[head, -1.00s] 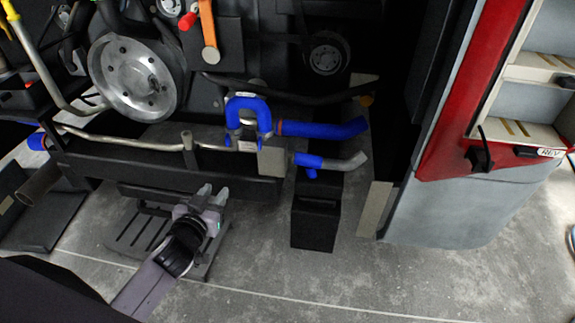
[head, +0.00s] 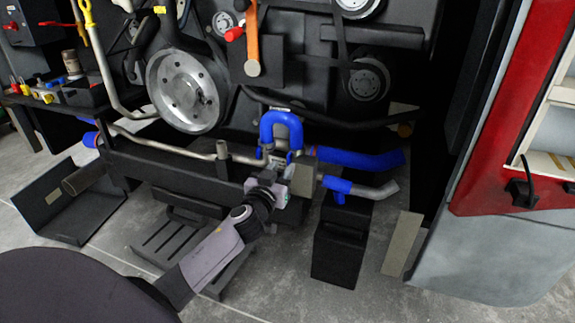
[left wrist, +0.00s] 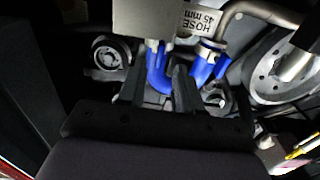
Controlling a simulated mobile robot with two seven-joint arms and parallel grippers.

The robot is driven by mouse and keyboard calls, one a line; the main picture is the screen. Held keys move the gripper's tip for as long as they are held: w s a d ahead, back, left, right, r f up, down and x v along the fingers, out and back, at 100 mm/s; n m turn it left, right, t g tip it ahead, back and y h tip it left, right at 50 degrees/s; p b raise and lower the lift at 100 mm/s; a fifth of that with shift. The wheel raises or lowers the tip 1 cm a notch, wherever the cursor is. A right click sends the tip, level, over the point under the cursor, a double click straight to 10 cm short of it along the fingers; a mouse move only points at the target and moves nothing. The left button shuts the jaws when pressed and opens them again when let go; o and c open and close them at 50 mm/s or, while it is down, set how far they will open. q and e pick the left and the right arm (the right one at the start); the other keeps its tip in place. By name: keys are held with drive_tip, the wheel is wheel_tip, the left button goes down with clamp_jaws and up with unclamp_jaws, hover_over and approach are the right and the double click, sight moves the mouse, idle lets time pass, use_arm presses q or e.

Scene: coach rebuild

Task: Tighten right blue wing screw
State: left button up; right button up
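A blue U-shaped hose (head: 281,120) stands at the middle of the head view, its legs going down to pipe ends on a dark crossbeam. A blue fitting with a short stub (head: 338,187) sits on the grey pipe to the right. I cannot clearly make out a wing screw. My left gripper (head: 277,166) is just below the U hose, partly hiding its lower ends. In the left wrist view its two dark fingers (left wrist: 157,88) are apart, with blue hose (left wrist: 156,70) showing beyond and between them. I cannot tell whether they touch anything. My right gripper is out of view.
A straight blue hose (head: 355,160) runs to the right. A black box (head: 339,255) stands on the floor below. A pulley wheel (head: 187,92) is up left. A label reading "HOSE 45 mm" (left wrist: 200,20) shows close by. A red and grey body panel (head: 500,130) borders the right.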

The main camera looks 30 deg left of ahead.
sight(288, 160)
use_arm(q)
drive_tip(key=shift+x, duration=1.75)
clamp_jaws()
